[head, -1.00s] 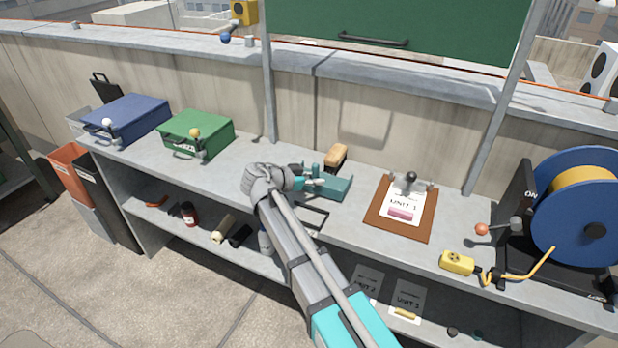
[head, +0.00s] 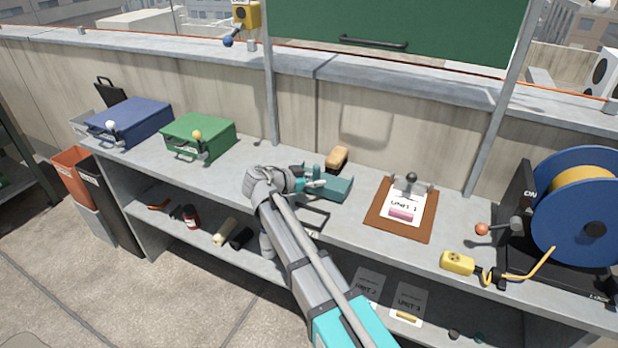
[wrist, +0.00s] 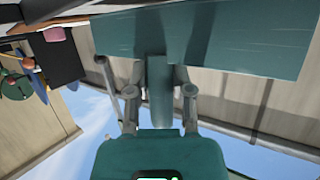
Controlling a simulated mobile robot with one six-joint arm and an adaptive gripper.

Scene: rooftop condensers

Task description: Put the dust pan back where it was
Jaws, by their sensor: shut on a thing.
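The teal dust pan (head: 336,188) is over the middle of the grey bench top, its broad tray pointing right. My gripper (head: 310,183) comes in from the left and is shut on the pan's upright handle. In the wrist view, the dust pan (wrist: 215,38) fills the upper part of the picture, and its handle stands between the two fingers of my gripper (wrist: 160,92). I cannot tell whether the underside of the pan touches the bench or hangs just above it.
A tan block (head: 337,157) lies just behind the pan. A brown clipboard (head: 376,221) is to its right, and a green box (head: 212,131) to the left. A grey post (head: 268,90) rises behind the bench. Bench space between green box and gripper is clear.

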